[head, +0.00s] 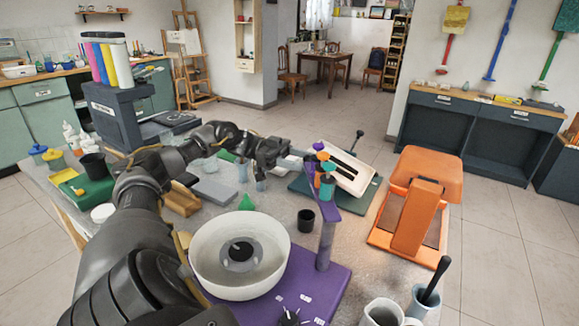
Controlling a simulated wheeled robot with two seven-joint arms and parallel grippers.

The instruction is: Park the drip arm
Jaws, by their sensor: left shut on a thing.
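The post stands on a purple base (287,283). A wide white bowl (210,280) with a grey hub sits on the base, left of the post. My right gripper is out of view.
An orange press (413,215) stands at the right of the table, and a green-based board (347,172) behind the drip arm. A black cup (306,220) stands beside the post. Light jugs (383,312) stand at the front right. Pots and a grey slab (214,192) crowd the left.

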